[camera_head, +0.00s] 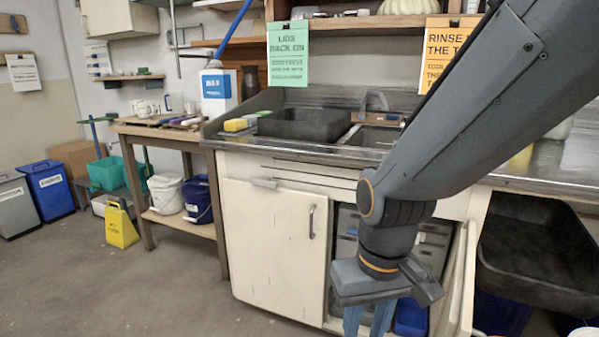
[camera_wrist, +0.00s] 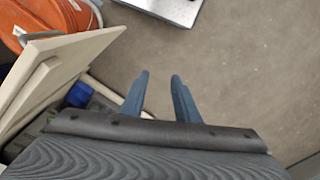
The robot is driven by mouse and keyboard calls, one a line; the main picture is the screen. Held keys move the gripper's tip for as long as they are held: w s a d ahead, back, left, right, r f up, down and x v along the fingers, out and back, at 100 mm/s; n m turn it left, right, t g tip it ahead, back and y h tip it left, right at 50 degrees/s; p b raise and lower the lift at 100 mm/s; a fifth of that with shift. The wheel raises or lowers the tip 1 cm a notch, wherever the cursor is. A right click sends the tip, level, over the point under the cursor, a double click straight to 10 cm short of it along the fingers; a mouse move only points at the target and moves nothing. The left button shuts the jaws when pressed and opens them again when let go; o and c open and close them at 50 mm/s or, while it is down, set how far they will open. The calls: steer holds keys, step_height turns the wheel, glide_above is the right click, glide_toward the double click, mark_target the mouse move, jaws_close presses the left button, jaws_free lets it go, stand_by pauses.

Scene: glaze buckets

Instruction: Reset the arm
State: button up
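My arm reaches down from the upper right in the head view. My gripper (camera_head: 368,322) hangs in front of the sink cabinet, pointing down. Its two blue fingers are parted, and the wrist view shows a gap between the fingertips (camera_wrist: 160,76) with only bare floor beyond. It holds nothing. The cabinet's left door (camera_head: 273,248) is shut. Its right door stands open and shows as a cream panel in the wrist view (camera_wrist: 60,68), left of the fingers.
Beside the open door is an orange container (camera_wrist: 42,27). A blue object (camera_head: 411,316) is low in the cabinet, behind the gripper. A black tub (camera_head: 535,250) is at right. White (camera_head: 166,193) and dark blue (camera_head: 198,199) buckets sit on the bench shelf.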

steer(key=s+d+r+m+p, duration=0.2)
steer(key=d+r+p, duration=0.7)
steer(key=r+p, duration=0.2)
steer(key=shift+s+h+p, duration=0.15)
steer(key=shift+h+p, duration=0.15)
steer(key=shift+p, duration=0.85)
